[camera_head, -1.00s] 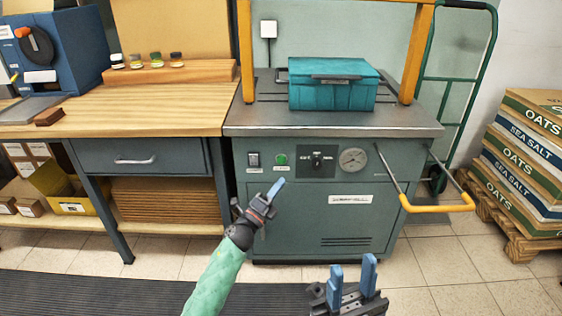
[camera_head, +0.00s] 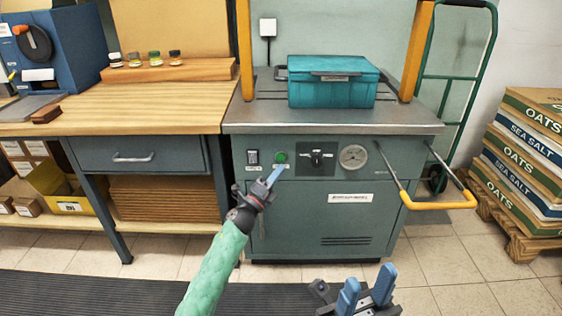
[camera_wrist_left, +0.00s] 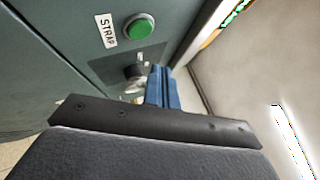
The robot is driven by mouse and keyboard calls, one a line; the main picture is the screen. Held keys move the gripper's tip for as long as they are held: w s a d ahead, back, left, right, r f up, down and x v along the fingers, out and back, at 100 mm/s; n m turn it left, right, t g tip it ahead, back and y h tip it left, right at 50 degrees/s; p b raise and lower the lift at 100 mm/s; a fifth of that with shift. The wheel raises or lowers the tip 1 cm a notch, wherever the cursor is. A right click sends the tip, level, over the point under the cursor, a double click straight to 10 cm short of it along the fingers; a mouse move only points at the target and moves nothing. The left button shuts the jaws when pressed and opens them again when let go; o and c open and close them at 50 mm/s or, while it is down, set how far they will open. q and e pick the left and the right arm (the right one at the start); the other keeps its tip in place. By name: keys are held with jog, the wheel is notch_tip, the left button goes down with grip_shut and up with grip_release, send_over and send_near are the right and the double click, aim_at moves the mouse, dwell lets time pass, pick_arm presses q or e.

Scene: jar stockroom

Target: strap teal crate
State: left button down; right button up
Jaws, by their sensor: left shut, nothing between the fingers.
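The teal crate (camera_head: 332,88) sits closed on the metal top of the strapping machine (camera_head: 310,205), under its orange arch (camera_head: 420,50). A green button (camera_head: 281,158) is on the machine's front panel. In the left wrist view the green button (camera_wrist_left: 139,28) sits beside a label reading STRAP. My left gripper (camera_head: 274,176) is shut and empty, its blue fingertips just below the green button in the head view. Whether they touch the panel is not clear. My right gripper (camera_head: 366,290) is open and empty, low in front of the machine.
A black selector knob (camera_head: 317,158) and a gauge (camera_head: 353,157) are right of the button. A yellow-gripped bar (camera_head: 440,202) juts out at the machine's right.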

aim_at(284, 156)
pick_arm(q)
jog(key=w, duration=0.3)
jog(key=shift+w+b, duration=0.15)
jog(key=shift+b, duration=0.25)
jog(key=shift+w, duration=0.85)
dwell(2.5)
jog(key=shift+s, duration=0.85)
